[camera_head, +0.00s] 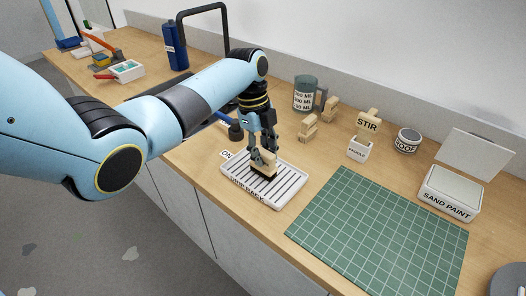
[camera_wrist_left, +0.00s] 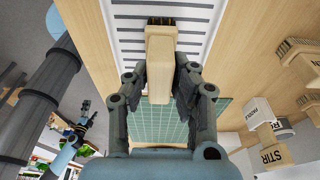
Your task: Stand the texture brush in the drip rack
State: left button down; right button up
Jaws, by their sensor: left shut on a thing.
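The texture brush (camera_head: 264,170), a pale wooden block, is held in my left gripper (camera_head: 263,157) over the drip rack (camera_head: 289,200). The left wrist view shows the brush (camera_wrist_left: 160,62) between the two fingers of my left gripper (camera_wrist_left: 160,88), with dark bristles at its far end over the slats. The rack is a white tray with dark slots, lettered on its front edge; it also shows in the wrist view (camera_wrist_left: 204,20). I cannot tell whether the brush touches the slats. What seems to be my right gripper (camera_wrist_left: 82,108) is small at the wrist view's left.
A green cutting mat (camera_head: 380,232) lies right of the rack. Behind stand a measuring jug (camera_head: 303,96), wooden brushes (camera_head: 308,130), a STIR block in a white holder (camera_head: 358,151), a labelled jar (camera_head: 407,140) and a sand paint tub (camera_head: 449,195). The counter's front edge is close to the rack.

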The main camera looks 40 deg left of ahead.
pick_arm(q)
jog(key=shift+f, duration=0.15)
jog(key=c, duration=1.1)
grip_release()
jog(key=shift+r, duration=0.2)
jog(key=b+v, duration=0.1)
jog(key=v, duration=1.1)
